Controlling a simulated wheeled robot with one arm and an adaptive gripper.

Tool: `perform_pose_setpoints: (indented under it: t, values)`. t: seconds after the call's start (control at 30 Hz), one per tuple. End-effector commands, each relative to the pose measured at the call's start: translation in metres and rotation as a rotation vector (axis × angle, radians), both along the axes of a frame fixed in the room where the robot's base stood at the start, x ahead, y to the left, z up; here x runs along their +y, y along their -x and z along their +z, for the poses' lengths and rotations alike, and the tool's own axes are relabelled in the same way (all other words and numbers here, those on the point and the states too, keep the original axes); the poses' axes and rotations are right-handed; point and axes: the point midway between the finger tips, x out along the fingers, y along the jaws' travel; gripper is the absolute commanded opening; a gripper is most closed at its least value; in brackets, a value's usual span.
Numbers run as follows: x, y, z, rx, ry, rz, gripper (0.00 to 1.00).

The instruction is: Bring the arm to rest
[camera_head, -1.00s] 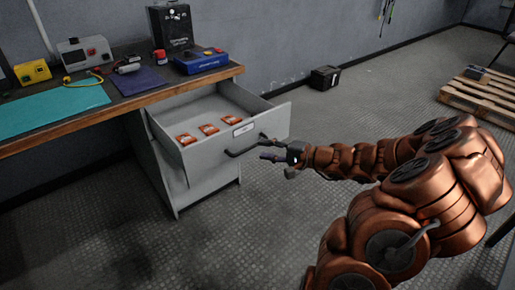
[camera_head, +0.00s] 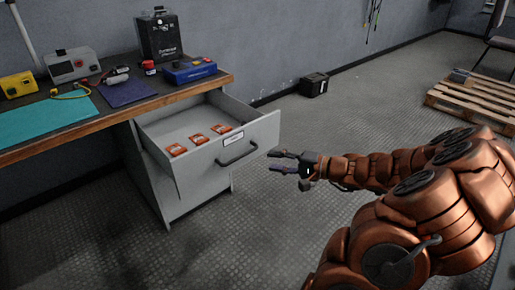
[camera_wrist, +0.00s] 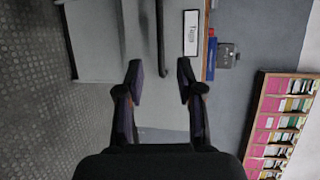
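My gripper (camera_head: 279,162) is open and empty at the end of my copper-coloured arm, to the right of the open drawer and apart from it. Its two fingers also show spread in the wrist view (camera_wrist: 160,85). The grey drawer (camera_head: 256,131) is pulled out under the workbench. Its dark bar handle (camera_head: 238,156) lies to the left of my fingertips with a gap between; it also shows in the wrist view (camera_wrist: 160,35). A white label reading "Tags" (camera_wrist: 191,32) is on the drawer front.
Several orange packets (camera_head: 198,139) lie in the drawer. The workbench (camera_head: 110,120) carries a blue device (camera_head: 190,71), a black box (camera_head: 160,37) and a teal mat (camera_head: 40,122). A wooden pallet (camera_head: 470,101) and a small black box (camera_head: 314,84) stand on the floor. The floor before the drawer is clear.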

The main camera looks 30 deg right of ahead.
Motion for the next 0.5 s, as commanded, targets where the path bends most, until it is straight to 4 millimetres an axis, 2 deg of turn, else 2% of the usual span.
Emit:
perform_pose_setpoints:
  t: [0.27,0.37,0.5]
  values:
    - [0.006,-0.001,0.005,0.003,0.005,0.015,0.37]
    - [0.027,-0.002,0.024,0.016,0.021,0.073,0.37]
    - [0.084,0.001,0.064,0.062,0.071,0.230,0.37]
